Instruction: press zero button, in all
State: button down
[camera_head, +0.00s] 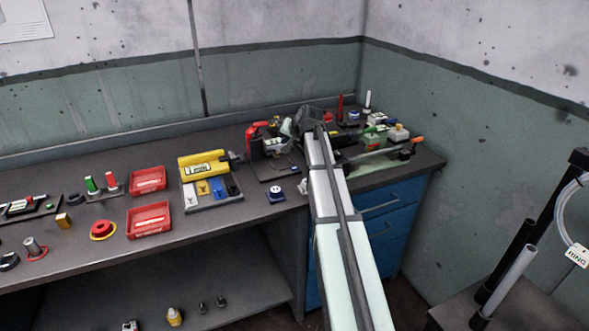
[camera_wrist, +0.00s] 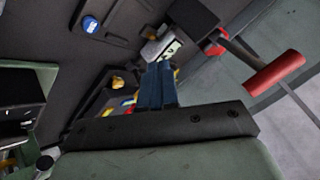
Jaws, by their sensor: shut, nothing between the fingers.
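In the wrist view my gripper (camera_wrist: 157,68) is shut, its two dark blue fingers side by side with nothing between them. The fingertips are close to a small pale device with a display (camera_wrist: 168,47); I cannot tell whether they touch it. The zero button cannot be made out, and the fingers cover part of the device. In the head view my arm reaches to the back of the bench, beside a red and black stand (camera_head: 257,142). The gripper's fingers cannot be made out there.
Several small items (camera_head: 398,133) crowd the bench's right end. A red handle (camera_wrist: 275,72) shows at right in the wrist view.

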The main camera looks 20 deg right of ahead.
aim_at(296, 169)
jog(key=shift+s+d+r+m, duration=0.2)
jog(key=shift+s+d, duration=0.1)
jog(key=shift+d, duration=0.6)
jog(key=shift+s+d+r+m, duration=0.1)
jog(key=shift+s+d+m, duration=0.15)
jog(key=shift+d, duration=0.6)
jog(key=shift+f, duration=0.1)
jog(key=shift+f, duration=4.35)
jog(key=shift+f, duration=0.2)
jog(key=shift+f, duration=0.25)
jog(key=shift+f, duration=0.45)
jog(key=shift+r, duration=0.9)
